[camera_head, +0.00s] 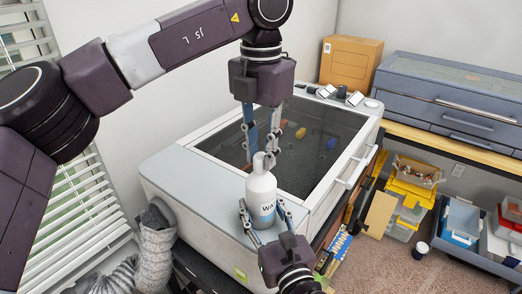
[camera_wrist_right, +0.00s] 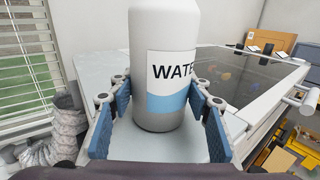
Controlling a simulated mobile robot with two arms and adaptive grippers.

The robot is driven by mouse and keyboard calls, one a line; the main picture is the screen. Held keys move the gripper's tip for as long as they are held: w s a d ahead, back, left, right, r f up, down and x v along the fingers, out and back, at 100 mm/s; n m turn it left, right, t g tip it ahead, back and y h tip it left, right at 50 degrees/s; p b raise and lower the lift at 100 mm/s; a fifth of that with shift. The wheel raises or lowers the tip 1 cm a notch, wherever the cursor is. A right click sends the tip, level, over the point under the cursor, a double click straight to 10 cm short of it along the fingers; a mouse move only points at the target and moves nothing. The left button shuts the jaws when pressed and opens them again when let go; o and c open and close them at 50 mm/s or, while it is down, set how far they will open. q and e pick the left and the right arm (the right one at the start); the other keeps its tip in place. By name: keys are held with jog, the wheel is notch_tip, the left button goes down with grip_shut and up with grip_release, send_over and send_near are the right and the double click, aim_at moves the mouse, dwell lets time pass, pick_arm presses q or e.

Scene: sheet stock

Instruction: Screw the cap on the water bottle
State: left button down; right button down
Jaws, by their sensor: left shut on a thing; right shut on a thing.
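The white water bottle (camera_head: 261,194) stands upright on the grey top of the large machine. It also shows close up in the right wrist view (camera_wrist_right: 165,60), with its "WATER" label and blue band; its top is cut off there. My right gripper (camera_head: 265,222) is shut on the lower part of the bottle from the front, a blue-padded finger on either side. My left gripper (camera_head: 263,152) points down from above and is shut on the small white cap (camera_head: 270,158) at the bottle's neck. I cannot tell whether the cap sits straight on the neck.
The machine (camera_head: 190,185) has a dark glass bed (camera_head: 318,165) behind the bottle, with small coloured pieces on it. A cardboard box (camera_head: 351,62) and blue-grey drawers (camera_head: 455,95) stand behind. Bins (camera_head: 412,185) are at the right, a grey hose (camera_head: 157,250) at the left.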

pick_arm(q)
jog(key=c, duration=1.6)
grip_release()
notch_tip(320, 180, up, 12)
pick_arm(e)
jog(key=c, duration=1)
grip_release()
jog(key=shift+o, duration=0.2)
jog(key=v, duration=1.2)
